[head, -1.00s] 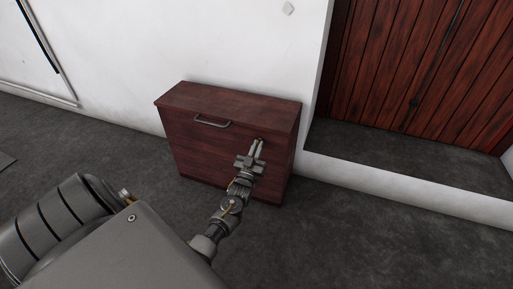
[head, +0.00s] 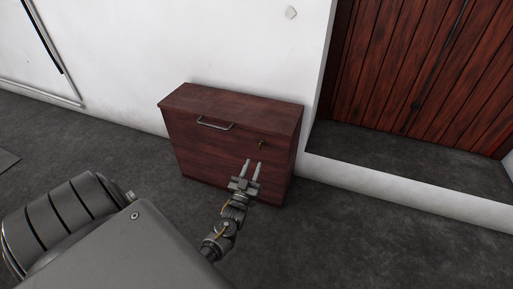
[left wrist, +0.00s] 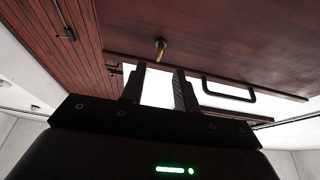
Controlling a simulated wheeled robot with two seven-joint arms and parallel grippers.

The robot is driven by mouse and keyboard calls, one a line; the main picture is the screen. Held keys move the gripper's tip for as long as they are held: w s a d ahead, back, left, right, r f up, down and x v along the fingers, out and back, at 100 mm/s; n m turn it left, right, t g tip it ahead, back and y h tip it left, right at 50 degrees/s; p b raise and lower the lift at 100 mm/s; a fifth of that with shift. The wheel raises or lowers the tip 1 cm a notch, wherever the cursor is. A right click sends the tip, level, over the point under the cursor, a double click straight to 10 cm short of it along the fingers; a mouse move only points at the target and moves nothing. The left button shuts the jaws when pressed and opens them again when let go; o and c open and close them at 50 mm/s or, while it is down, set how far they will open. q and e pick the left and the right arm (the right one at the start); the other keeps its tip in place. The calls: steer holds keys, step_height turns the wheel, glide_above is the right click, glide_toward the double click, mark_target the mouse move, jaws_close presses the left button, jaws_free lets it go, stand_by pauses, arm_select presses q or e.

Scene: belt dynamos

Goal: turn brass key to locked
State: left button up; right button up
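The small brass key (head: 262,143) sits in the lock at the upper right of the dark red-brown cabinet's front (head: 215,155). In the left wrist view the key (left wrist: 161,48) sticks out from the wood panel, beyond the fingertips. Its turned angle is too small to read. My left gripper (head: 254,164) is open and empty, in front of the cabinet and below the key in the head view. Its two fingers (left wrist: 157,76) are apart, with a gap between them and the key. My right gripper is not in view.
A grey bar handle (head: 215,125) is at the cabinet front's upper middle; it also shows in the left wrist view (left wrist: 229,97). A white wall stands behind the cabinet. A plank door (head: 410,75) and raised ledge are at right. The dark floor around is clear.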

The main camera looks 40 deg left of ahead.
arm_select(q)
steer(key=shift+v, duration=1.55)
